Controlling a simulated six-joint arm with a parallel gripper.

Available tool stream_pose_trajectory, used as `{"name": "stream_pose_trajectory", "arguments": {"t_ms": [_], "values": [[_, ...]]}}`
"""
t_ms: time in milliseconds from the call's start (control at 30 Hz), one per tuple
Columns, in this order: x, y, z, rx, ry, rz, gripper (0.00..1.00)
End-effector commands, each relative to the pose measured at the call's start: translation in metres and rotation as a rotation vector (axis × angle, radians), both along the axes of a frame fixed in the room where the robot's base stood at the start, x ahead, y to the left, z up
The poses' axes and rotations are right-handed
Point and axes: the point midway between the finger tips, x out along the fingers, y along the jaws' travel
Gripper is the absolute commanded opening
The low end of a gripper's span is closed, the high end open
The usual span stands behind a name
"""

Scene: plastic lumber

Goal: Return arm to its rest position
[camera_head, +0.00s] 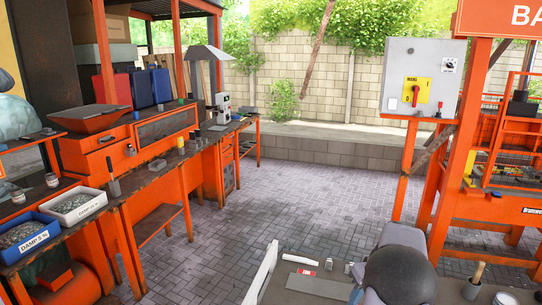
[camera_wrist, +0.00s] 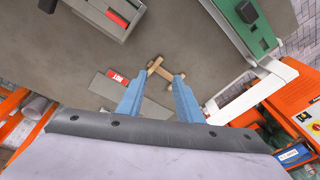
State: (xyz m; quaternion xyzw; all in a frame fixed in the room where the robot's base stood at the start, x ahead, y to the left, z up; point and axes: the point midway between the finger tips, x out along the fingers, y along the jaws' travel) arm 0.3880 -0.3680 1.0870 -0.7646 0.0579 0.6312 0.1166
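My gripper (camera_wrist: 161,80) shows in the wrist view as two blue fingers reaching up from the bottom, with a clear gap between their tips. A small tan, wood-coloured piece (camera_wrist: 157,67) shows at the fingertips. I cannot tell whether it touches them or lies on the surface beyond. In the head view, part of my dark grey arm is at the bottom right, and the gripper's fingers cannot be made out there.
Below is a grey tabletop (camera_wrist: 195,42) with a flat grey plate (camera_wrist: 108,88), a red label (camera_wrist: 117,77), a grey tray (camera_wrist: 88,8) and a green box (camera_wrist: 246,35). A white frame (camera_wrist: 250,91) stands at right. A workbench (camera_head: 160,148) lines the left; paved floor between is clear.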

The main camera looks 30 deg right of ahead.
Motion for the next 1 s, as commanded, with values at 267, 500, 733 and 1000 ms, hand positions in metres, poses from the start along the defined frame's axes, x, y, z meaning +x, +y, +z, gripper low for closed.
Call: {"name": "stream_pose_trajectory", "arguments": {"t_ms": [267, 500, 733, 1000], "values": [[0.017, 0.191, 0.001, -0.005, 0.103, 0.111, 0.33], [-0.039, 0.310, -0.012, -0.045, 0.161, 0.197, 0.33], [-0.092, 0.358, -0.027, -0.076, 0.184, 0.243, 0.33], [-0.108, 0.368, -0.032, -0.085, 0.189, 0.255, 0.33]]}}
